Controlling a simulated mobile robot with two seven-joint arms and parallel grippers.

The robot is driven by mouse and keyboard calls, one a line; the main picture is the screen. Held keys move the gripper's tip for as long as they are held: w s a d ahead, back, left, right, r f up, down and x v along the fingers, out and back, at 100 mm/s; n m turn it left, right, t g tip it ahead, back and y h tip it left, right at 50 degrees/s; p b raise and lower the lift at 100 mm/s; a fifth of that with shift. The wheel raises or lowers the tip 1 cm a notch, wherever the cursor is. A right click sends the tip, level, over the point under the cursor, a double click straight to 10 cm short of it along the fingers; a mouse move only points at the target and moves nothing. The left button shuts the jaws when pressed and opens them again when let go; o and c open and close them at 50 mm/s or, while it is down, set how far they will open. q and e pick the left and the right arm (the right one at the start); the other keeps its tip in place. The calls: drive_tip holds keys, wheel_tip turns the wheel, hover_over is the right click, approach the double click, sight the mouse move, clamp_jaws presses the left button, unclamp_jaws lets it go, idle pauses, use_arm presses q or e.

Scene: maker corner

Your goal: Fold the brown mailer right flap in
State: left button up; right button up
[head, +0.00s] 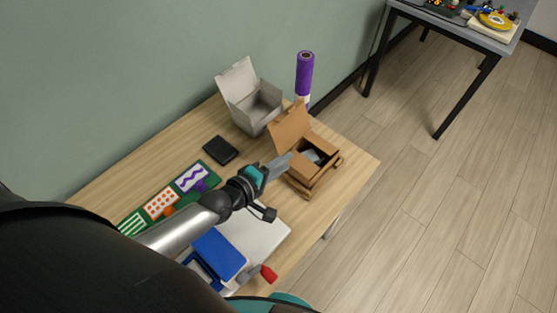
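The brown mailer (304,188) stands near the right end of the wooden table. Its lid (290,126) is raised at the back left. Its top is partly open, with something grey (316,156) showing inside. A small brown flap (338,161) sticks out at its right side. My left gripper (285,162) reaches in from the left, its grey fingers at the mailer's left edge and partly in front of it. I cannot tell if they touch it, or if they are open or shut. My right gripper is not in view.
A grey open box (260,109) and a purple roll (304,75) stand behind the mailer. A black wallet-like item (220,150), a green mat (133,218) with patterned cards, and a blue item (218,252) lie left and in front. Bare table (357,163) lies right of the mailer.

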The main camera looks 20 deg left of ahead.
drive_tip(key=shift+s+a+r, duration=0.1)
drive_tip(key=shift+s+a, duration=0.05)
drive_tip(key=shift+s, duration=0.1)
